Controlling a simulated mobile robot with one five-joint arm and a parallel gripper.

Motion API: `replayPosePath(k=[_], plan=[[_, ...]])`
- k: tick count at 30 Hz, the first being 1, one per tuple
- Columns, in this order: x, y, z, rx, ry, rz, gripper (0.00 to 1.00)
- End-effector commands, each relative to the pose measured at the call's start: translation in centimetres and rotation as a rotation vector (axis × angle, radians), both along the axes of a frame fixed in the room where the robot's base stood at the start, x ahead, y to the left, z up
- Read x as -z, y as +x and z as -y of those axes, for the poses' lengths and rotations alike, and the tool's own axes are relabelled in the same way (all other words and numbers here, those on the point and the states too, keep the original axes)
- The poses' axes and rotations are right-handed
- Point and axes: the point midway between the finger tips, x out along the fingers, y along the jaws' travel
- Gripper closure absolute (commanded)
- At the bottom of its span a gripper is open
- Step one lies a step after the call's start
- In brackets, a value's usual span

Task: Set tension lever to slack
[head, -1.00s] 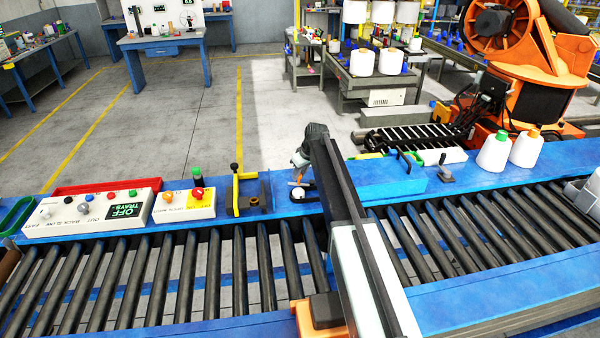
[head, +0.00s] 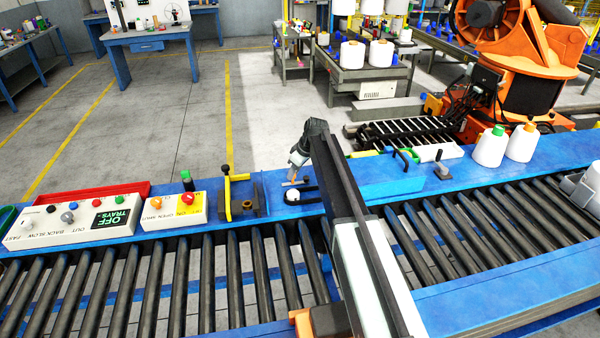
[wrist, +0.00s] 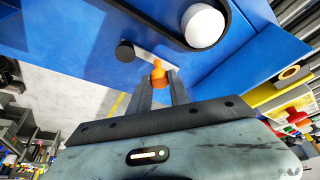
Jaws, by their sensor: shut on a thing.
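A small pale lever bar (wrist: 150,56) with a black round end (wrist: 125,51) and an orange knob (wrist: 158,74) shows in the wrist view, over the blue bench. My gripper (wrist: 161,82) is shut on the orange knob, a finger on each side of it. In the head view my gripper (head: 298,174) is beside the same bar (head: 295,183), at the far edge of the conveyor's blue rail. A white ball (wrist: 203,25) in a black curved band is close to the lever; it also shows in the head view (head: 292,196). Lever markings are not readable.
A yellow clamp (head: 228,190) and control boxes (head: 172,211) stand to the left on the rail (head: 380,185). To the right are a black-handled lever (head: 441,165) and white bobbins (head: 490,147). Rollers (head: 200,280) run in front.

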Motion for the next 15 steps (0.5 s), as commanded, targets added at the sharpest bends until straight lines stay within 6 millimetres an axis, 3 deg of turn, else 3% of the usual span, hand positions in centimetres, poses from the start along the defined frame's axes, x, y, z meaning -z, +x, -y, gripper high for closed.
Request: replayPosePath(k=[8,9,10,15], plan=[[0.0,0.0,-0.6,-0.009,-0.007,0.003,1.00],[0.0,-0.1,-0.7,-0.009,-0.007,0.003,0.66],[0.0,-0.1,-0.8,-0.010,-0.007,0.003,0.58],[0.0,-0.2,-1.3,-0.016,-0.006,0.003,0.56]])
